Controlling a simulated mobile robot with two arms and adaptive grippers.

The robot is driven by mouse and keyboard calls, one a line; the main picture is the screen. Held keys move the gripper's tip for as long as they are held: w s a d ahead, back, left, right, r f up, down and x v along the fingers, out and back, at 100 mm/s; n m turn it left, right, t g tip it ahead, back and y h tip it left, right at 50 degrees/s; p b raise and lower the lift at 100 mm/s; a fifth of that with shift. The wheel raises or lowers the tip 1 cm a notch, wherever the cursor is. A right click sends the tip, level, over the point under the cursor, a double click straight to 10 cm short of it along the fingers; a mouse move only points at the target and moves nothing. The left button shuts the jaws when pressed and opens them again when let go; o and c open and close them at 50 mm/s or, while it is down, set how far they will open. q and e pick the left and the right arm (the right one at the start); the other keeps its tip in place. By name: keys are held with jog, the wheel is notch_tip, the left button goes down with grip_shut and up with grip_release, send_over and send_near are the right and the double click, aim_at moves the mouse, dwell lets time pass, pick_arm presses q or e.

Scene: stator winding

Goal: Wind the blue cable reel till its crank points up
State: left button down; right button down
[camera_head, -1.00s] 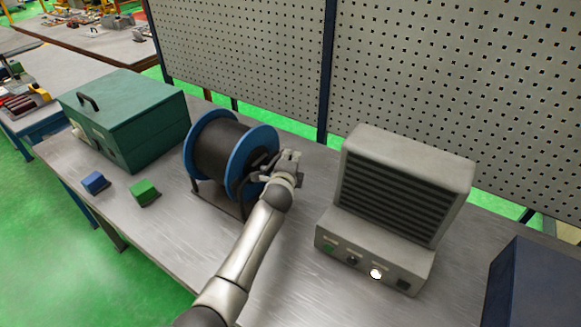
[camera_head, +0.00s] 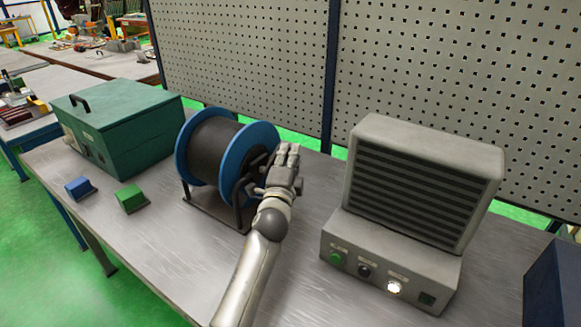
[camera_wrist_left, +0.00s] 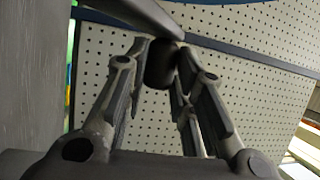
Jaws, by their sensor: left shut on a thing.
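The blue cable reel (camera_head: 182,160) stands on the table in the head view, with dark cable wound between its two blue flanges and a dark stand beneath. My left gripper (camera_head: 287,152) is at its right flange, on the crank side. In the left wrist view, the fingers of my left gripper (camera_wrist_left: 160,62) are closed around the dark crank handle (camera_wrist_left: 159,68). The dark crank arm (camera_wrist_left: 143,14) runs from the handle up and to the left there. In the head view my gripper hides most of the crank, so its exact direction is unclear. My right gripper is not in view.
A grey vented machine (camera_head: 420,190) with buttons and a lit lamp stands right of my left arm. A green box (camera_head: 125,120), a blue block (camera_head: 79,188) and a green block (camera_head: 131,198) are at left. A pegboard (camera_head: 240,55) stands behind the table.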

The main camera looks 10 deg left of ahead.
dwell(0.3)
pick_arm(q)
jog(key=c, duration=1.2)
grip_release()
jog(key=s+f, duration=0.1)
jog(key=s, duration=1.1)
jog(key=shift+d+f, duration=0.3)
jog(key=shift+d, duration=0.05)
